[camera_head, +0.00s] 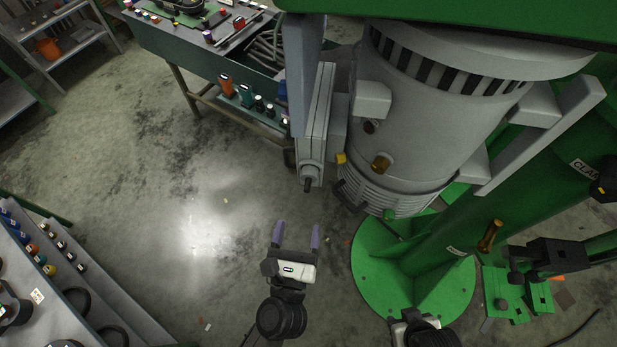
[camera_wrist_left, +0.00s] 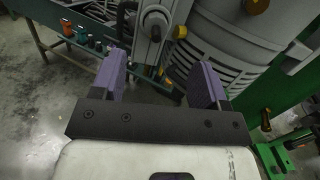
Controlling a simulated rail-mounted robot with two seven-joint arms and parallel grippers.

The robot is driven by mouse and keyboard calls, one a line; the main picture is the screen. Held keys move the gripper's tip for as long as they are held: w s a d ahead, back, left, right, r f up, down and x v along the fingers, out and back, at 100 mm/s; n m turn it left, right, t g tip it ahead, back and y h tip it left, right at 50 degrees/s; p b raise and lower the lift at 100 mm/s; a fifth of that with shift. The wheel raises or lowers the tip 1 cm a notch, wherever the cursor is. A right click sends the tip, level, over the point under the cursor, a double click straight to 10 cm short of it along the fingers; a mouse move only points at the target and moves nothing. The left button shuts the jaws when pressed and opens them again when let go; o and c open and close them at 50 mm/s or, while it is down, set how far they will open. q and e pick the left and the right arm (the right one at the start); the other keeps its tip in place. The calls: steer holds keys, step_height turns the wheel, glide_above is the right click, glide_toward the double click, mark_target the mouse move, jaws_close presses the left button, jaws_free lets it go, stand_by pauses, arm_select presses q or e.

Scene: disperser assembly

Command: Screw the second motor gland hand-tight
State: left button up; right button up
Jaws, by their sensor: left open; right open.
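The grey motor (camera_head: 430,110) hangs upright at the upper right. A brass-brown gland (camera_head: 381,163) sticks out of its side, and a dark round port (camera_head: 371,126) sits just above it. A small yellow part (camera_head: 341,158) lies to their left; it also shows in the left wrist view (camera_wrist_left: 180,31). I cannot tell which fitting is the second gland. My left gripper (camera_head: 297,226), with purple fingers, is open and empty below the motor, apart from it. My right gripper (camera_head: 402,326) is partly seen at the bottom edge; its fingers are not clear.
A grey vertical slide (camera_head: 318,125) stands left of the motor. The green stand (camera_head: 370,262) rises below it. A green workbench (camera_head: 240,70) with tools is at the upper left, a parts table (camera_head: 105,300) at the lower left. Open floor lies between.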

mark_target(309, 179)
arm_select(q)
steer(key=shift+n+g, duration=0.5)
steer(key=shift+n, duration=0.2)
steer(key=w+p, duration=0.1)
steer(key=w, duration=0.3)
steer(key=w+d+f+p, duration=0.1)
steer(key=w, duration=0.3)
steer(key=w+d, duration=0.1)
steer(key=w, duration=0.3)
steer(key=shift+f+p, duration=0.15)
steer(key=shift+p, duration=0.25)
steer(key=shift+w+d+f, duration=0.1)
steer(key=shift+w+d, duration=0.05)
steer(key=shift+w, duration=0.75)
steer(key=c, duration=0.9)
